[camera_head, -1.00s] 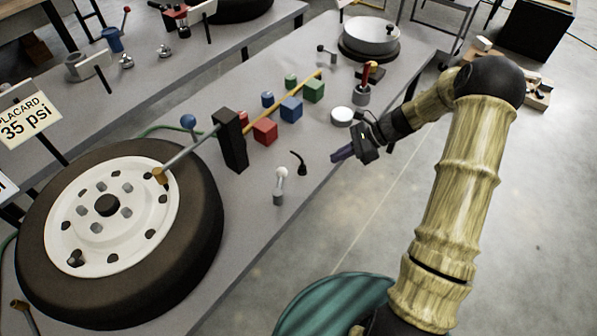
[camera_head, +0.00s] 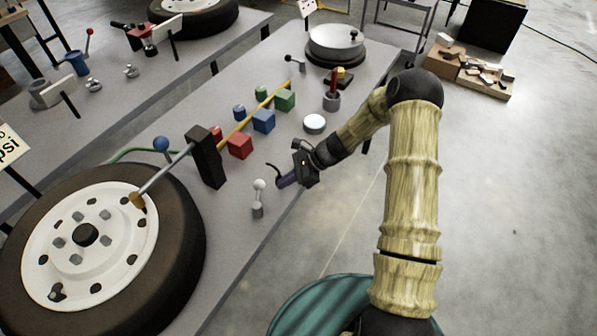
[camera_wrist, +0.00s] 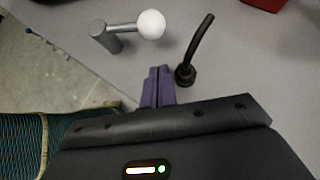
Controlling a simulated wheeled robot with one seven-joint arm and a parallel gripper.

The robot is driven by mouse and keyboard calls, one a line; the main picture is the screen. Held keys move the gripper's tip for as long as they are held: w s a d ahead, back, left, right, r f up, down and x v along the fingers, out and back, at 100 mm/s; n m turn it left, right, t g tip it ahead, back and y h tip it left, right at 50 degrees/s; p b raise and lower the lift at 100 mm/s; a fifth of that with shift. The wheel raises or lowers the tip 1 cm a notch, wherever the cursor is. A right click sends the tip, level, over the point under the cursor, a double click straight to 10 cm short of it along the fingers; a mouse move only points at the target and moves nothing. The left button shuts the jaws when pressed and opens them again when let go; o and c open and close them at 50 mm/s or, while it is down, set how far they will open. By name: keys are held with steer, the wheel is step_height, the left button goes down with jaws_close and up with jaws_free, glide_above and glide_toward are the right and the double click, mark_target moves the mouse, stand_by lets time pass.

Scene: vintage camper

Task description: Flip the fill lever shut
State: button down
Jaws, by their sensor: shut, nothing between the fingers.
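No lever is labelled as the fill lever. A short grey lever with a white ball (camera_head: 259,184) stands near the bench's front edge; its grey post and ball also show at upper left in the wrist view (camera_wrist: 150,24). Beside it is a black curved stem (camera_wrist: 203,42) on a round base. A blue ball knob (camera_head: 161,144) stands by a black upright block (camera_head: 206,160), and a grey rod runs from the block to the wheel. My gripper (camera_head: 281,183) is shut and empty. Its purple fingertips (camera_wrist: 157,86) are just short of the curved stem's base, apart from the white ball.
A tyre on a white rim (camera_head: 90,235) fills the left of the bench. Red, blue and green blocks (camera_head: 262,121) lie along a yellow rod. A white disc (camera_head: 315,123), a red-handled post (camera_head: 331,92) and a round pan (camera_head: 336,42) stand farther back.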

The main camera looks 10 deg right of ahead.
mark_target(259, 197)
steer(key=shift+a+r, duration=0.2)
steer(key=shift+a, duration=0.55)
steer(key=shift+a+r, duration=0.2)
steer(key=shift+a, duration=0.55)
